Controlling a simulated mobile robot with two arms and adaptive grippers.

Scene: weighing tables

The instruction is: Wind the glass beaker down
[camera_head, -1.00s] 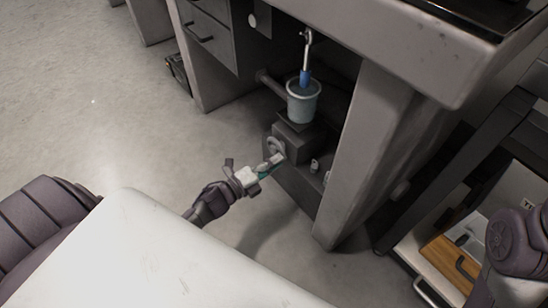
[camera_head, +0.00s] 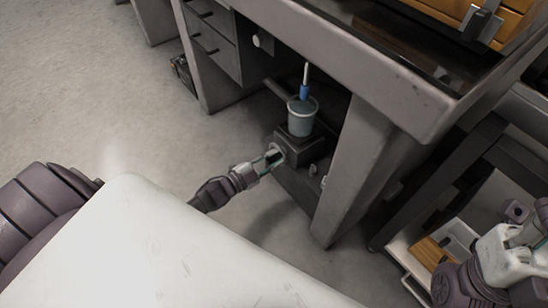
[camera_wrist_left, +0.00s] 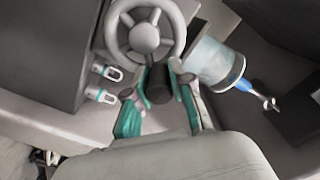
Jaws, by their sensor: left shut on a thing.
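The glass beaker (camera_head: 300,118) stands upright on a dark block-shaped stand (camera_head: 316,148) under the table. A blue-collared piece (camera_head: 304,92) on a thin rod hangs down into its mouth. In the left wrist view the beaker (camera_wrist_left: 212,64) is right of a grey handwheel (camera_wrist_left: 146,38) on the stand's side. My left gripper (camera_head: 273,156) is at the wheel, below and left of the beaker. In the left wrist view its green-padded fingers (camera_wrist_left: 158,102) are shut around the wheel's dark handle (camera_wrist_left: 157,84). The right arm shows at the lower right; its fingers cannot be made out.
The table's thick leg (camera_head: 352,175) stands close on the right of the stand, and the tabletop edge (camera_head: 385,95) hangs over it. A drawer cabinet (camera_head: 212,48) is on the left. The floor (camera_head: 115,110) to the left is clear.

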